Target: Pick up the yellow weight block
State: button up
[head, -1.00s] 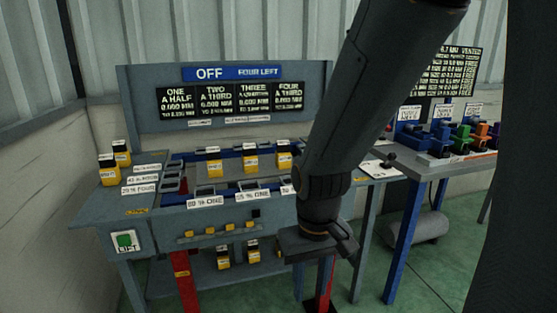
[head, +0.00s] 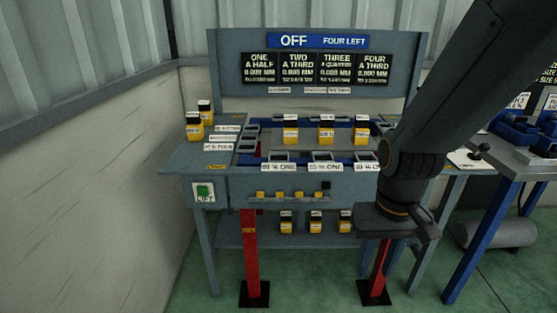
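Several yellow weight blocks with black tops and white labels are in the head view. Two stand on the left end of the grey bench (head: 180,160), a front one (head: 194,130) and a rear one (head: 206,115). Three more stand in a row in the blue-edged middle bay: left (head: 290,132), middle (head: 326,132) and right (head: 361,132). Others stand on the lower shelf, such as the left one (head: 286,226). My gripper (head: 400,232) hangs in front of the bench's right side, apart from every block. Its fingers cannot be made out.
Small yellow pieces (head: 280,195) sit on the front ledge. A green button (head: 203,190) is at the bench's left front. A display board (head: 318,68) reads "OFF" and "FOUR LEFT". A second table (head: 515,165) stands at right. The wall (head: 120,190) is close on the left.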

aim_at(360, 132)
jog(key=k, duration=0.6)
jog(key=u, duration=0.45)
jog(key=i, duration=1.1)
jog(key=z, duration=0.75)
jog(key=i, duration=0.6)
jog(key=z, duration=0.45)
